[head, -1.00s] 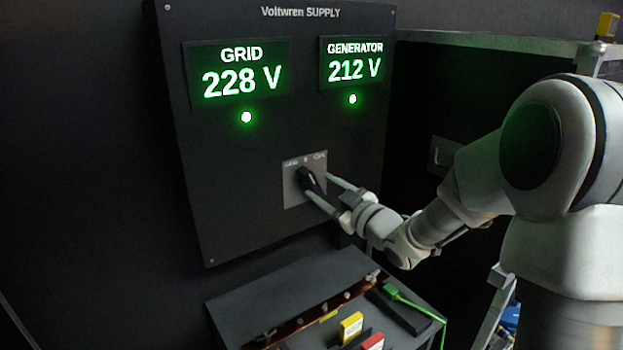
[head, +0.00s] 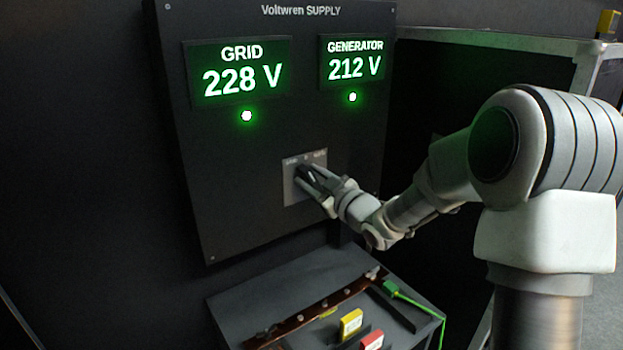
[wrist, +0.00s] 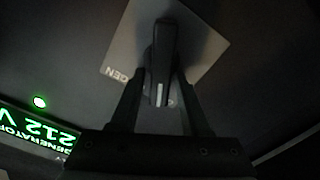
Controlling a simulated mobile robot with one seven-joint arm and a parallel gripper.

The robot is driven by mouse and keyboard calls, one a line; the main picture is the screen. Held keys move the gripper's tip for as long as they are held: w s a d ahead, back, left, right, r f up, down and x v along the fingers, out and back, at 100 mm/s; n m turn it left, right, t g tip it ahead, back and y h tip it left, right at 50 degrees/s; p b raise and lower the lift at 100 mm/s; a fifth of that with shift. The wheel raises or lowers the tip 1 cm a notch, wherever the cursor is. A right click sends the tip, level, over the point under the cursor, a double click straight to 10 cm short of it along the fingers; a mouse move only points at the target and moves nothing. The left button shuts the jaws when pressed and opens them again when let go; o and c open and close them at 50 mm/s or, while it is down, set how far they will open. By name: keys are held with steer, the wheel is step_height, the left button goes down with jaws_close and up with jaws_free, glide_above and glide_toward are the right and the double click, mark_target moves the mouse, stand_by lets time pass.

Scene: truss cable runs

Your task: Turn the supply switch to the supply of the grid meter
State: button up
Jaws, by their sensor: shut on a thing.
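The dark supply switch handle (head: 302,172) sits on a small grey plate (head: 289,192) low on the black panel. In the head view the plate's labels are too small to read well now. My gripper (head: 311,178) is at the plate with its jaws shut on the handle. In the wrist view the handle (wrist: 162,55) lies between the two fingers of my gripper (wrist: 160,92), with a pale mark near its lower end. "GEN" shows on the plate (wrist: 198,48) left of the handle. The grid meter (head: 240,72) reads 228 V. The exact handle position is hard to tell.
The generator meter (head: 354,64) reads 212 V, and a green lamp is lit under each meter. Below the panel stands a dark box (head: 235,312) with a brown bar, yellow and red blocks, and a green cable (head: 412,302).

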steer(key=shift+f, duration=0.25)
jaws_close()
